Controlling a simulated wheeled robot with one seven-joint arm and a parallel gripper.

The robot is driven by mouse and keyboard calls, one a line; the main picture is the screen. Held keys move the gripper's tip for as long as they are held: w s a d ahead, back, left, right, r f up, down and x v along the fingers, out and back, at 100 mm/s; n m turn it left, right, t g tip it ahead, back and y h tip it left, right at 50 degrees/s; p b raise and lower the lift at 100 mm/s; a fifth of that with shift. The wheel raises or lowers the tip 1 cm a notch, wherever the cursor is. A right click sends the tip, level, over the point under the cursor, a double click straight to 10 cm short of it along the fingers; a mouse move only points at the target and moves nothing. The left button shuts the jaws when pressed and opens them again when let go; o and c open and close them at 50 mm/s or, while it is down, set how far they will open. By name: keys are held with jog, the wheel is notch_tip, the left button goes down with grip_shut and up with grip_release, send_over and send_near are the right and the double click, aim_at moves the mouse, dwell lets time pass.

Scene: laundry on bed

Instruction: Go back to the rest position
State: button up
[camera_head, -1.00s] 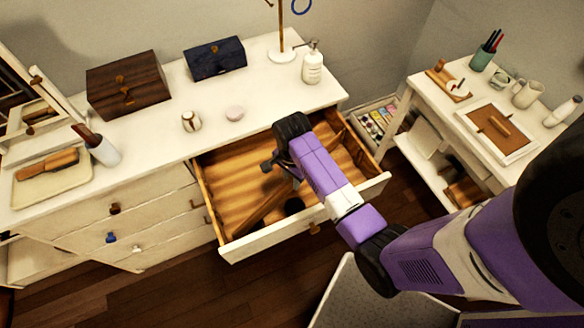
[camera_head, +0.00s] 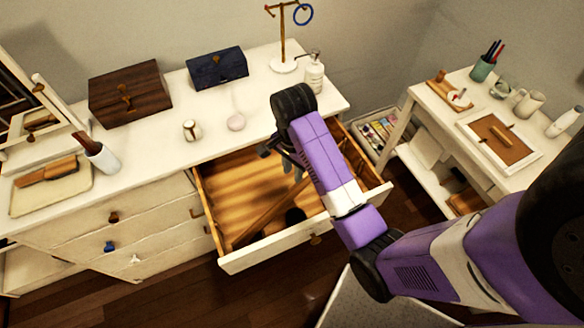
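My purple and white arm reaches from the lower right over the open dresser drawer (camera_head: 268,247). My gripper (camera_head: 268,152) is partly in view above the back part of the drawer, mostly hidden behind my wrist. I cannot tell whether its fingers are open or shut, and I see nothing held in it. The drawer is pulled out and has a wooden inside with a slanted divider (camera_head: 265,215) and a dark round thing (camera_head: 295,216) near its front.
The white dresser top (camera_head: 160,155) bears a brown box (camera_head: 130,95), a dark blue box (camera_head: 217,68), a pump bottle (camera_head: 314,74), a small jar (camera_head: 191,130) and a jewelry stand (camera_head: 283,40). A white side table (camera_head: 440,100) stands at right. Dark floor lies in front.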

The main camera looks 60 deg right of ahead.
dwell(0.3)
jog(key=shift+w, duration=0.15)
jog(key=w+d+r+n+t+h, duration=0.35)
jog(key=w+n+t, duration=0.2)
jog(key=w, duration=0.35)
jog(key=s+a+r+n+t+b, duration=0.3)
jog(key=s+a+r+n+t, duration=0.35)
jog(key=a+n+t, duration=0.35)
jog(key=s+a+n+y+b, duration=0.1)
jog(key=s+a, duration=0.3)
jog(key=s, duration=0.3)
jog(key=s+a+n+y+b, duration=0.1)
jog(key=s+a+n, duration=0.1)
jog(key=s+a, duration=0.2)
jog(key=s+a+r+n+y+b, duration=0.1)
jog(key=s+a, duration=0.2)
jog(key=s, duration=0.6)
jog(key=shift+s+a+n, duration=0.35)
jog(key=shift+s+a, duration=0.05)
jog(key=shift+o, duration=0.4)
jog(key=shift+s+a+f+g+y+b, duration=0.15)
jog(key=shift+s+f+g+y+b, duration=0.1)
jog(key=shift+s+f+g+b, duration=0.1)
jog(key=shift+r, duration=0.1)
